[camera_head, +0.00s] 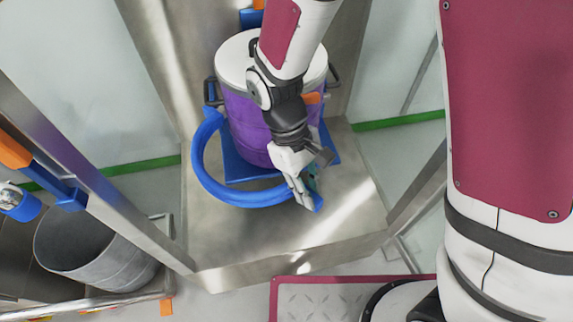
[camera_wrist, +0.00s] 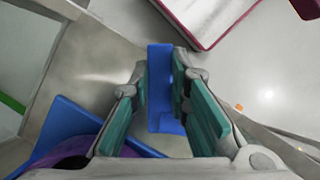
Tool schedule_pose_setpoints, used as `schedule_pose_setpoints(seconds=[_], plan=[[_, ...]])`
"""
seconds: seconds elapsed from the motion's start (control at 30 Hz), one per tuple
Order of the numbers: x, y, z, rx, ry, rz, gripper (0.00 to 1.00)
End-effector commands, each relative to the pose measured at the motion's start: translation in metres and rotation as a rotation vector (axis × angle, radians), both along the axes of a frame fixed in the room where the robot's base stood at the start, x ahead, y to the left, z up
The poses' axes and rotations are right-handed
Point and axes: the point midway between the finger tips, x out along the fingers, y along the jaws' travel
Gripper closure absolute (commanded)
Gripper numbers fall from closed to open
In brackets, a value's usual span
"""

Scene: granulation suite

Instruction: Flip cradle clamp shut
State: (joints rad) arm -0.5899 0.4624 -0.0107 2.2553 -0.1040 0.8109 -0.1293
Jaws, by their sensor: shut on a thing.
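The cradle clamp is a thick blue curved arm (camera_head: 205,172). It bows out from the left side of a purple drum (camera_head: 247,124) and runs around the front. A gap shows between its arc and the drum at left. My gripper (camera_head: 308,186) is in front of the drum, shut on the clamp's free end. In the wrist view, the blue clamp end (camera_wrist: 159,62) lies between the teal finger pads of my gripper (camera_wrist: 160,95). The drum stands on a blue cradle base (camera_head: 235,166), and my arm hides part of the drum and lid.
A steel platform (camera_head: 225,238) carries the cradle, with steel posts on both sides. A grey metal bin (camera_head: 88,240) stands at lower left. A red-edged tread plate (camera_head: 325,297) lies at the front. The platform in front of the clamp is clear.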

Motion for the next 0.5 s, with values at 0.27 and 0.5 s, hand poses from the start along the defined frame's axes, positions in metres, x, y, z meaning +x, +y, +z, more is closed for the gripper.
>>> schedule_pose_setpoints(seconds=[0.27, 0.5], plan=[[0.021, -0.019, 0.0, 0.001, -0.001, 0.087, 1.0], [0.025, -0.022, 0.0, 0.001, -0.001, 0.104, 1.0]])
